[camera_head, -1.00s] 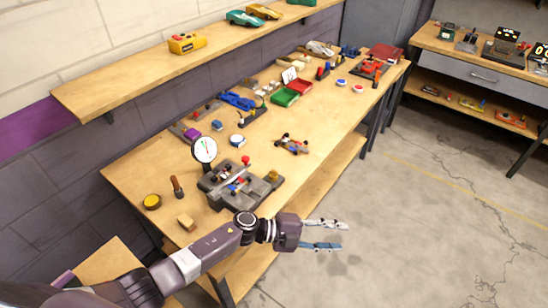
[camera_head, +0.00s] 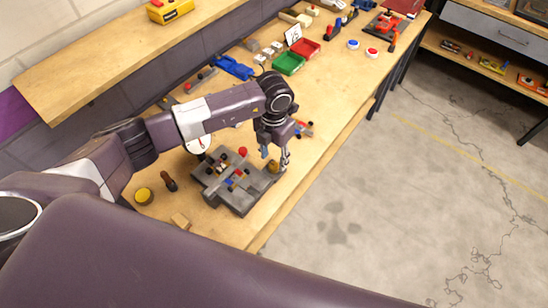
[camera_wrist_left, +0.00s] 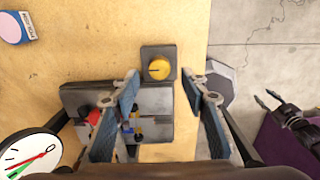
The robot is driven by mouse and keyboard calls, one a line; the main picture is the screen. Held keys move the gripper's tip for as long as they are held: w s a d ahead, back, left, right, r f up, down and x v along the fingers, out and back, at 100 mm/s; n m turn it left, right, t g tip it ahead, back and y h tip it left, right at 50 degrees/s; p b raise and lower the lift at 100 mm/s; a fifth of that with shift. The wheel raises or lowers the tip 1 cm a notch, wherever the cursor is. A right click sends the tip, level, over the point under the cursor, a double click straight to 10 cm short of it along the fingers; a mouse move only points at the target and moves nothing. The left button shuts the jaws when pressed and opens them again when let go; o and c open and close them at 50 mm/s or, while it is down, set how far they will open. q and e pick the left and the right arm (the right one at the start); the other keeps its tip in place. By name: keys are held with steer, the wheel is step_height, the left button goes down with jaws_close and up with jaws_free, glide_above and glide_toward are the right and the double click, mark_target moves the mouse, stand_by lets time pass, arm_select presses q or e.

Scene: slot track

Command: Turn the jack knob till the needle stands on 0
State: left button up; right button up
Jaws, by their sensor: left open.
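The jack knob (camera_wrist_left: 158,68) is a round yellow knob on a dark square block at one end of the grey jack fixture (camera_wrist_left: 155,128). In the head view the knob (camera_head: 272,166) sits at the fixture's right end. My left gripper (camera_head: 275,158) hangs over that end, pointing down. In the left wrist view its two fingers (camera_wrist_left: 161,82) are spread, one to each side of the knob, with nothing between them. The white dial (camera_wrist_left: 34,158) is cut off at the lower left; red and green marks show, but its reading is not clear. In the head view my arm covers most of the dial.
A small car with red and blue parts is on the fixture. A yellow tin (camera_head: 144,196), a screwdriver (camera_head: 169,182) and a wooden block (camera_head: 180,221) lie at its left. Green (camera_head: 289,64) and red (camera_head: 305,48) trays stand farther back. A dark jointed part with purple shows at right in the wrist view.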

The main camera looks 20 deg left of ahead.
mark_target(274, 165)
arm_select(q)
step_height(274, 165, down, 2)
steer(key=shift+w+f+p, duration=0.1)
steer(key=shift+f+p, duration=0.15)
steer(key=shift+p, duration=0.05)
steer(key=shift+w+f, duration=0.1)
steer(key=shift+f, duration=0.45)
steer(key=c, duration=0.6)
jaws_close()
arm_select(e)
steer(key=shift+w+a+r, duration=0.25)
steer(key=shift+w+r, duration=0.3)
steer(key=shift+w, duration=0.3)
steer(key=shift+f, duration=0.1)
